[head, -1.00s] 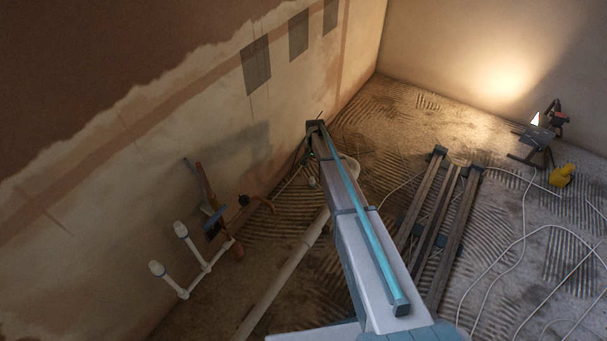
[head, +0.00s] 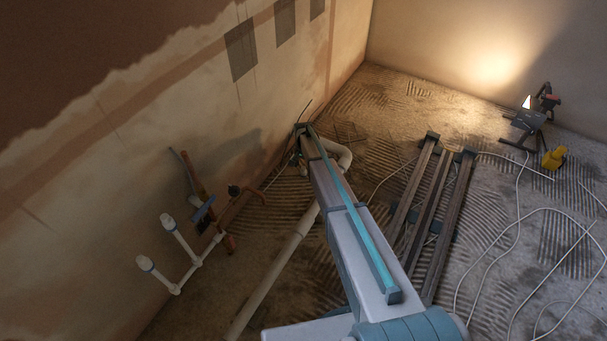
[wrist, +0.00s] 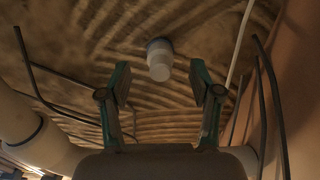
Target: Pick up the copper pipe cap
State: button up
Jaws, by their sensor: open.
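In the wrist view, a small pale grey-white stepped cylinder (wrist: 159,58), like a cap, is on the ridged floor. It lies just beyond and between the fingertips of my gripper (wrist: 160,84). The two green-and-dark fingers are spread apart with nothing between them. No clearly copper-coloured cap shows; I cannot tell whether this pale piece is the copper pipe cap. In the head view, my arm reaches away toward the wall's foot and hides the floor around the gripper.
White pipe stubs (head: 199,262) and copper pipes (head: 190,178) stand at the left wall. A long pale pipe (head: 278,262) lies left of my arm. Dark beams (head: 432,212) and loose white cables (head: 515,215) lie right. In the wrist view, thin dark rods (wrist: 272,92) flank the gripper.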

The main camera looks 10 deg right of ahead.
notch_tip(320, 180, down, 3)
jog(key=shift+r+b, duration=0.1)
jog(key=shift+b, duration=0.25)
jog(key=c, duration=1)
jog(key=shift+r, duration=0.15)
